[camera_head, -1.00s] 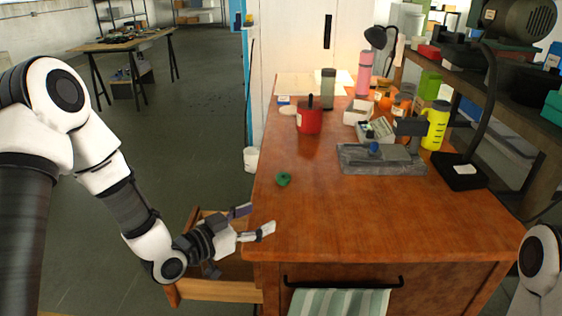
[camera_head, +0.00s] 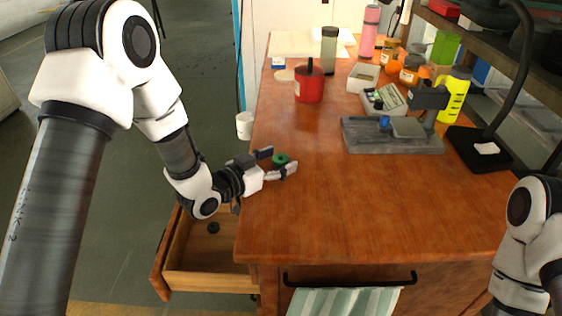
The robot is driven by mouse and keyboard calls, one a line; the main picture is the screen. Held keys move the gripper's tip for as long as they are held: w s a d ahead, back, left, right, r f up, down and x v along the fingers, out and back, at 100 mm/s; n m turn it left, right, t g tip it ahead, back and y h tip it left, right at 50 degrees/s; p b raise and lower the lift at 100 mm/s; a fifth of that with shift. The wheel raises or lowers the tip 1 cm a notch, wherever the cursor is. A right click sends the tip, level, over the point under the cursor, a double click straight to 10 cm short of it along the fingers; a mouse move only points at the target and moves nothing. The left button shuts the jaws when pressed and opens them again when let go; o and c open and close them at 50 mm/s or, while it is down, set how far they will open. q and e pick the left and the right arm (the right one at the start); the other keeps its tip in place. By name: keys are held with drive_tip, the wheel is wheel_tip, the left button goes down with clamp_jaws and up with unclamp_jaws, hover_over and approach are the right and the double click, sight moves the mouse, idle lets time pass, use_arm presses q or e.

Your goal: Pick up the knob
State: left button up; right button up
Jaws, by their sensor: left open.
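A small round green knob (camera_head: 281,159) lies on the wooden table near its left edge. My left gripper (camera_head: 277,162) has come in from the left over the table edge and is open. Its two fingers are spread on either side of the knob, one beyond it and one nearer. The near finger partly covers the knob's lower edge; I cannot tell whether either finger touches it. Of my right arm only links show at the lower right; its gripper is out of view.
An open wooden drawer (camera_head: 212,281) juts out below my left gripper, with a small dark round piece (camera_head: 213,227) inside. A red pot (camera_head: 310,87) and a grey stand (camera_head: 366,136) stand farther back. The table's front middle is clear.

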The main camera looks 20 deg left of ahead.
use_arm(q)
drive_tip(key=c, duration=1.2)
drive_tip(key=shift+r, duration=0.15)
